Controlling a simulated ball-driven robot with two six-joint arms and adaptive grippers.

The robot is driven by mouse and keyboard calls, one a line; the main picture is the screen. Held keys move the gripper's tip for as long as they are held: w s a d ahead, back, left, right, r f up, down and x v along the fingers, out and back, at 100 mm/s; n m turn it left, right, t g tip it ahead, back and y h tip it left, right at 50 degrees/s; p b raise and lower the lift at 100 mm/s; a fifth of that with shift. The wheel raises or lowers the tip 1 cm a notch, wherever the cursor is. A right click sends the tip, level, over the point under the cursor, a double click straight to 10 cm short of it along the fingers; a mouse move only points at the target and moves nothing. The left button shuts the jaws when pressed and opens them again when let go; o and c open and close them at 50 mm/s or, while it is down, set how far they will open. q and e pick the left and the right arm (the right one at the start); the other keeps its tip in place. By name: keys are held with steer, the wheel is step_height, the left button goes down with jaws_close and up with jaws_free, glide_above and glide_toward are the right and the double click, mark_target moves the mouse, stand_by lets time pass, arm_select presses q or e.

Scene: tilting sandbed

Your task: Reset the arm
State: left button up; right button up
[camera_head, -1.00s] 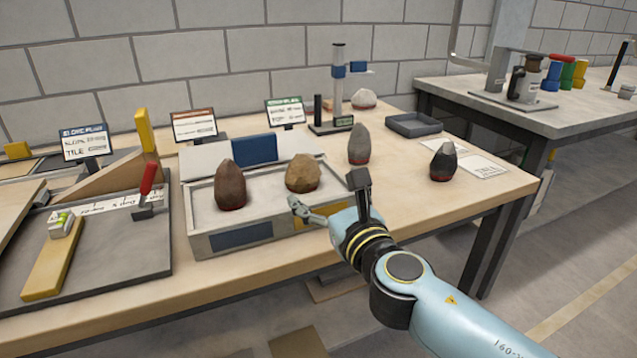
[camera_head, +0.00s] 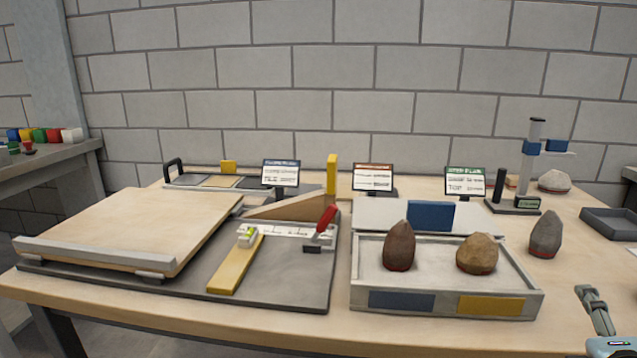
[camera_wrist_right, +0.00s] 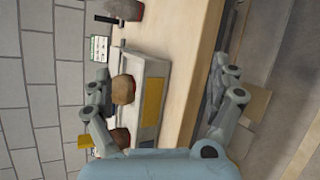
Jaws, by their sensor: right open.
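My right gripper (camera_head: 596,312) shows at the lower right edge of the head view, in front of the table and right of the sandbed tray (camera_head: 400,280). Only one finger and a bit of the arm are in that view. In the right wrist view my right gripper (camera_wrist_right: 165,105) has its two fingers wide apart with nothing held between them. The tan rock (camera_head: 477,254) and the dark red-brown rock (camera_head: 399,246) stand in the tray. The tan rock also shows between the fingers in the wrist view (camera_wrist_right: 123,89), farther off. My left gripper is not in view.
A grey pointed rock (camera_head: 545,235) stands right of the tray. A tilting board (camera_head: 130,225) and a yellow bar (camera_head: 236,266) lie on the left. Sign stands (camera_head: 373,178), a blue-clamped post (camera_head: 533,160) and a dark tray (camera_head: 612,222) are behind. The wall closes the back.

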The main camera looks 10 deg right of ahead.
steer(key=s+a+f+m+g+y, duration=0.4)
steer(key=s+a+m+g+y, duration=0.35)
steer(key=s+a+m, duration=0.55)
steer(key=s+d+f+m+g, duration=0.1)
steer(key=s+d+f, duration=0.1)
steer(key=f, duration=1)
steer(key=s+d+f, duration=0.1)
steer(key=d+f, duration=0.1)
steer(key=f, duration=1.1)
steer(key=s+d+f+g, duration=0.1)
steer(key=s+f, duration=1.6)
steer(key=s, duration=0.2)
steer(key=shift+s+d+f, duration=0.15)
steer(key=shift+s, duration=0.05)
